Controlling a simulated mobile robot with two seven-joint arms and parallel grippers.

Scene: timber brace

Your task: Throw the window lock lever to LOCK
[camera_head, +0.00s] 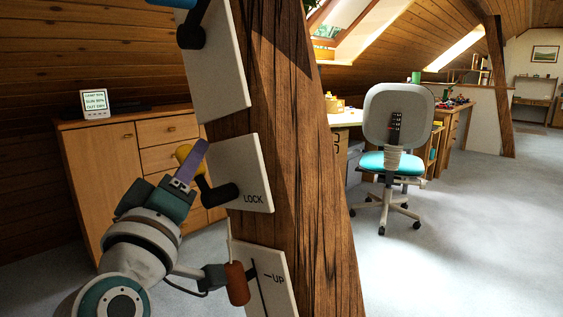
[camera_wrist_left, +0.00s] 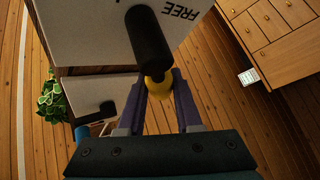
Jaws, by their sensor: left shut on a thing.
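The window lock lever (camera_head: 222,194) is a black arm with a yellow knob (camera_head: 184,151), mounted on a white plate (camera_head: 240,160) on the timber brace. The word LOCK shows at the plate's lower right. The lever points up and left from its pivot, away from that word. In the left wrist view the black arm (camera_wrist_left: 150,38) runs beside the word FREE. My left gripper (camera_head: 190,163) has purple fingers shut on the yellow knob; they also show on both sides of it in the wrist view (camera_wrist_left: 160,100). My right gripper is not in view.
Above is another plate (camera_head: 215,75) with a black lever and blue knob. Below is a plate (camera_head: 270,285) marked UP with a red-brown handle (camera_head: 237,283). The dark timber brace (camera_head: 295,150) stands right of my arm. A wooden cabinet (camera_head: 95,175) is behind; an office chair (camera_head: 398,115) stands right.

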